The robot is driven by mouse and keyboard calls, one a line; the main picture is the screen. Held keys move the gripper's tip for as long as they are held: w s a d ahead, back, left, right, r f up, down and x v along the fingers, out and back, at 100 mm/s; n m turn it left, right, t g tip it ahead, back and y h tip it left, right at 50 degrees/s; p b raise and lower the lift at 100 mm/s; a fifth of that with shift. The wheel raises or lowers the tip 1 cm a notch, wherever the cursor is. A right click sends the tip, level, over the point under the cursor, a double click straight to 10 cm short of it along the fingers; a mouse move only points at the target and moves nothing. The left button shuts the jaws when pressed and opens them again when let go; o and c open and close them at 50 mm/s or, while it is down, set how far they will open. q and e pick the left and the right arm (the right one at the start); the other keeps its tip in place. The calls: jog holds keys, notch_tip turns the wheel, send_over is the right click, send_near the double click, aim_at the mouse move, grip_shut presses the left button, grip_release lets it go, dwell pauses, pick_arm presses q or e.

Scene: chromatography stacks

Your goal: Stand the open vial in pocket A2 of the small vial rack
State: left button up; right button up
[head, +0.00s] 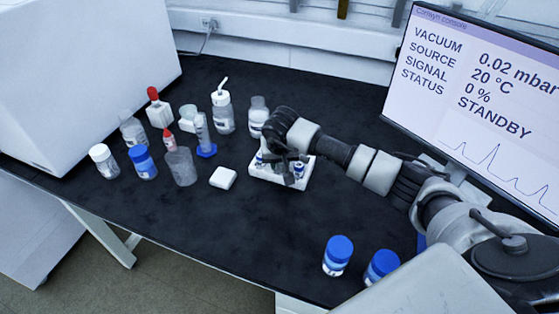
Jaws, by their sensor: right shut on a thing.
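The small vial rack (264,177) is a low white block on the black bench, near the middle of the head view. Small vials with blue parts, one of them a vial (298,170) at its right side, show in it. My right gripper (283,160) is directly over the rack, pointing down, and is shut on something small. The gripper and wrist cover most of the rack's top, so I cannot make out the held thing, the open vial or pocket A2 clearly. My left gripper is not in view.
Bottles, including a blue-capped jar (143,162) and a wash bottle (222,110), crowd the bench's left. A white square block (223,178) lies left of the rack. Two blue-capped bottles (338,256) stand at the front right. A monitor (480,95) stands at the right.

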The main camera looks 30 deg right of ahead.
jog(key=o, duration=1.4)
jog(key=shift+c, duration=0.2)
jog(key=shift+r+p, duration=0.55)
jog(key=shift+r, duration=0.2)
notch_tip(320, 180, up, 6)
jog(key=p, duration=0.3)
jog(key=shift+f, duration=0.25)
jog(key=shift+f, duration=0.1)
